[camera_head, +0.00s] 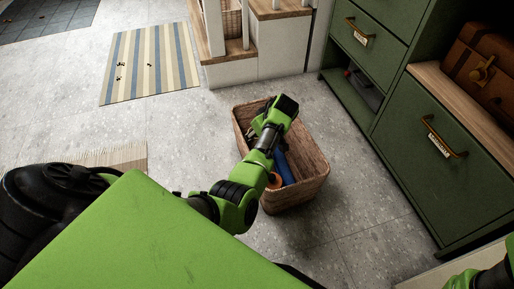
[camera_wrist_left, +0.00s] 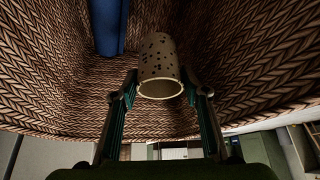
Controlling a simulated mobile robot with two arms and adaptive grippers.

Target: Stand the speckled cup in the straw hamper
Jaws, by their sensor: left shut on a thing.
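The straw hamper (camera_head: 310,187) is a brown woven basket, open at the top, on the floor. My left gripper (camera_head: 260,125) reaches down into its far part. In the left wrist view, the beige speckled cup (camera_wrist_left: 158,58) with dark spots sits between the two fingers of my left gripper (camera_wrist_left: 159,88), which is shut on it. Woven hamper walls (camera_wrist_left: 240,50) surround the cup there. In the head view the cup is hidden by my arm and gripper. I cannot tell whether its base touches the hamper's bottom. My right gripper is out of view.
A blue item (camera_head: 286,167) and an orange item (camera_head: 273,181) lie in the hamper's near part; the blue one shows in the wrist view (camera_wrist_left: 111,28). A green drawer cabinet (camera_head: 400,140) stands at right, wooden steps (camera_head: 240,65) behind. A striped mat (camera_head: 150,62) lies at far left.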

